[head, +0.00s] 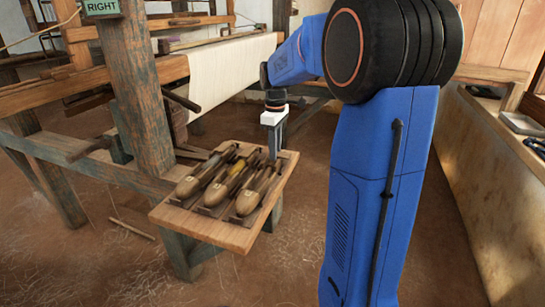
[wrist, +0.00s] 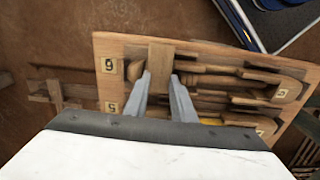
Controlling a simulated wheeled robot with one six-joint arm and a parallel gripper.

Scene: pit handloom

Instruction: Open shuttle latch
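Three wooden shuttles lie side by side on a small wooden shelf board (head: 225,234): a left shuttle (head: 195,182), a middle shuttle (head: 220,187) and a right shuttle (head: 250,200). My gripper (head: 273,155) points down at the far end of the right shuttle. In the wrist view my gripper (wrist: 161,80) has its two grey fingers apart. A wooden block (wrist: 160,53) shows between and just beyond the fingertips, in line with the shuttle (wrist: 215,80) beside label 6 (wrist: 109,65). I cannot tell whether the fingers touch it. I cannot make out the latch for certain.
The loom post (head: 140,90) with a green RIGHT sign (head: 102,7) stands left of the board. White cloth (head: 215,75) is stretched on the loom behind. A mud-plastered ledge (head: 475,170) runs along the right. Earthen floor is open in front.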

